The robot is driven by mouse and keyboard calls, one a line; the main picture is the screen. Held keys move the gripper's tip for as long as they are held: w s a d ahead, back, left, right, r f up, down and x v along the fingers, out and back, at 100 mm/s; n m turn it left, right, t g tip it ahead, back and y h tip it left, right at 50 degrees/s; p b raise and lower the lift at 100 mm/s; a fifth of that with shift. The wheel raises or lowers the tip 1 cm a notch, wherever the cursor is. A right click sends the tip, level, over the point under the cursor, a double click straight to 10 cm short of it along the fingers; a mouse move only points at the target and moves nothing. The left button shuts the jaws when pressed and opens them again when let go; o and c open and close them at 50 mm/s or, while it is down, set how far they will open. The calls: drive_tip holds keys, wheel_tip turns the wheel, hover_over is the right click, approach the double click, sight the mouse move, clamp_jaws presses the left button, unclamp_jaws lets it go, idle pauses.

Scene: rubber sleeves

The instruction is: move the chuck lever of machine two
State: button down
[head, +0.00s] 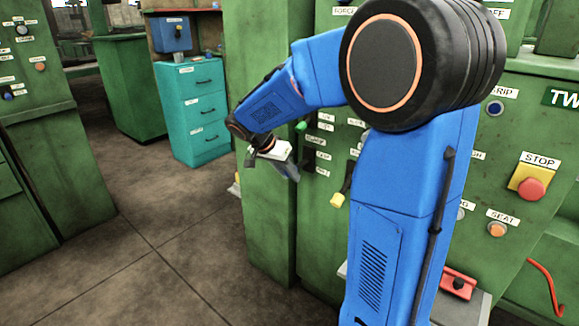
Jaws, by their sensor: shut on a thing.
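Machine two is the large green cabinet (270,225) with a cut-off "TW" sign (566,98) at the right. My gripper (282,162), small in the picture, is at the cabinet's left front, beside a dark lever slot (308,160). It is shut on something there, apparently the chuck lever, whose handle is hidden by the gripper. The small labels by the slot are too blurred to read surely. A green-knobbed control (301,127) is just above the gripper. A black lever with a yellow knob (338,200) hangs to its right, apart from it.
My blue arm hides the panel's middle. At right are a red STOP button (531,188), an orange SEAT button (497,229) and a red bracket (458,284). A teal drawer cabinet (194,110) stands behind. The floor (160,255) at left is clear.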

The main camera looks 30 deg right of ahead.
drive_tip(key=shift+w+d+f+t+h, duration=0.1)
drive_tip(key=shift+d+f+t+h, duration=0.2)
drive_tip(key=shift+f+h, duration=0.6)
drive_tip(key=shift+w+d+f+t+h, duration=0.15)
drive_tip(key=shift+f+t+h, duration=0.15)
drive_tip(key=shift+f+h, duration=0.6)
drive_tip(key=shift+d+f+t+h, duration=0.3)
drive_tip(key=shift+f+h, duration=0.45)
drive_tip(key=shift+h, duration=0.25)
drive_tip(key=c, duration=1.4)
unclamp_jaws()
drive_tip(key=shift+f, duration=0.1)
drive_tip(key=shift+c, duration=0.2)
drive_tip(key=shift+a, duration=0.15)
drive_tip(key=v, duration=1.7)
drive_tip(key=shift+r, duration=0.2)
